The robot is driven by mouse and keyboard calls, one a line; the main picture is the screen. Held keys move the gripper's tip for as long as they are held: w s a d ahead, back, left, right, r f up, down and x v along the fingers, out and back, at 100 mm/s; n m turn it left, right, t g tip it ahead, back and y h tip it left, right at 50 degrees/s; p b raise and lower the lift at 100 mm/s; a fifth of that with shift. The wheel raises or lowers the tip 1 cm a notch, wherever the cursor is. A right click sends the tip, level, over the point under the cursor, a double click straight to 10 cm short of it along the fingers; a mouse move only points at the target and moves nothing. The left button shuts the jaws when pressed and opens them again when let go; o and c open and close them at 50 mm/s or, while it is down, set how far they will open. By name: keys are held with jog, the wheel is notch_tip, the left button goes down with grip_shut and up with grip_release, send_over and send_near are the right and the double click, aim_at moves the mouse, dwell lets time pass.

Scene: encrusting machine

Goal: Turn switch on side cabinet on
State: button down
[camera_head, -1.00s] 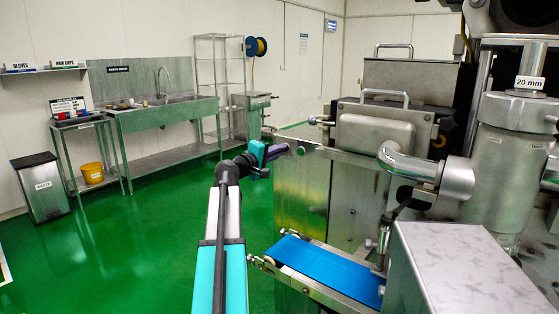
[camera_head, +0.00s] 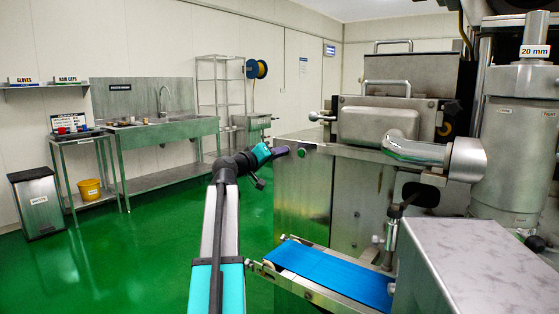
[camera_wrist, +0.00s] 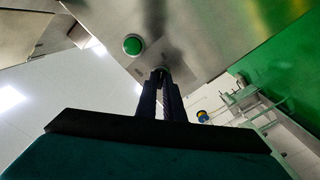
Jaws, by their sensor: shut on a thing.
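The side cabinet (camera_head: 303,195) is a brushed steel box in the middle of the head view. In the wrist view, the dark fingers of my gripper (camera_wrist: 161,74) reach the steel panel (camera_wrist: 185,40) beside the green button (camera_wrist: 133,45). The fingers are close together, shut on the switch, which they almost fully hide. Its turned position cannot be told. The green button is apart from the fingers.
A blue conveyor belt (camera_head: 330,272) juts out below the gripper. A steel box (camera_head: 470,265) stands at the front right. A steel sink table (camera_head: 165,132) and a bin (camera_head: 38,200) stand along the left wall. The green floor (camera_head: 130,260) between is clear.

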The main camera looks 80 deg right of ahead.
jog(key=shift+s+f+m, duration=0.1)
jog(key=shift+f+m, duration=0.05)
jog(key=shift+m, duration=0.15)
jog(key=c, duration=1.9)
grip_release()
jog(key=shift+o, duration=0.2)
jog(key=shift+a, duration=0.15)
jog(key=p+v, duration=0.1)
jog(key=v, duration=1.2)
jog(key=shift+w+a, duration=0.25)
